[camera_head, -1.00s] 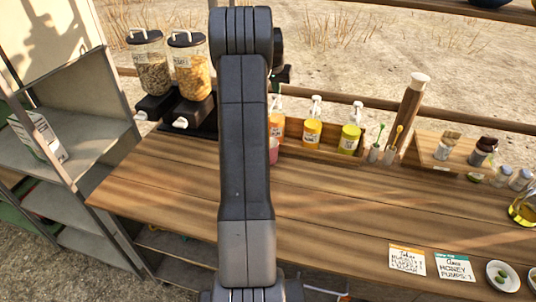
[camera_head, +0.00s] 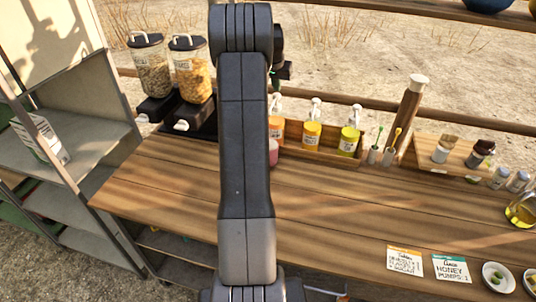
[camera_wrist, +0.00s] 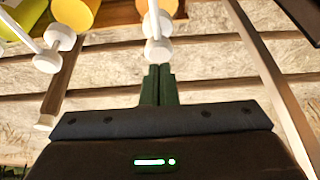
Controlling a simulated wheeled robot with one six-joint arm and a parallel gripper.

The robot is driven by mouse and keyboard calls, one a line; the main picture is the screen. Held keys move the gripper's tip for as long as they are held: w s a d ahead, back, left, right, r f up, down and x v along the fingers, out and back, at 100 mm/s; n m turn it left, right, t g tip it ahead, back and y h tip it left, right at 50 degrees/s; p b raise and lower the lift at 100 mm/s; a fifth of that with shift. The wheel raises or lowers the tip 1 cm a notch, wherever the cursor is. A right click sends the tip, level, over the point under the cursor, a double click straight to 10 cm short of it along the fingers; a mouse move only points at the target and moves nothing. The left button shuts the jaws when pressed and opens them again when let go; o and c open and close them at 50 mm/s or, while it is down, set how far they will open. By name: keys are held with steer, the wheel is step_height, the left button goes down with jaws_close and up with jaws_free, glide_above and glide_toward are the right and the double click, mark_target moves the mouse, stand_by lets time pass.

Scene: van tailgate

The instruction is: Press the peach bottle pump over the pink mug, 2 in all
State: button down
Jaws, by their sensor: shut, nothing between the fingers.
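The peach bottle (camera_head: 277,130) stands at the left end of a row of pump bottles in a wooden rack, partly hidden behind my arm. Its white pump shows in the wrist view (camera_wrist: 157,48), directly at the tips of my gripper (camera_wrist: 159,68). My gripper is shut and empty. In the head view my gripper (camera_head: 275,82) is above the peach bottle. I cannot tell whether the fingertips touch the pump. The pink mug (camera_head: 273,152) stands in front of the peach bottle, mostly hidden by my arm.
An orange bottle (camera_head: 312,134) and a yellow bottle (camera_head: 348,141) stand to the right in the rack. Two dispensers (camera_head: 191,70) stand at the left. Two order cards (camera_head: 405,260) lie at the front right. The middle of the wooden counter (camera_head: 330,205) is clear.

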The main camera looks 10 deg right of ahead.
stand_by(0.3)
step_height(320, 180, up, 2)
steer(key=shift+r+p, duration=0.1)
steer(key=shift+p, duration=0.7)
step_height(320, 180, up, 4)
steer(key=shift+f, duration=0.1)
steer(key=shift+f+b, duration=1.15)
steer(key=shift+f, duration=2.35)
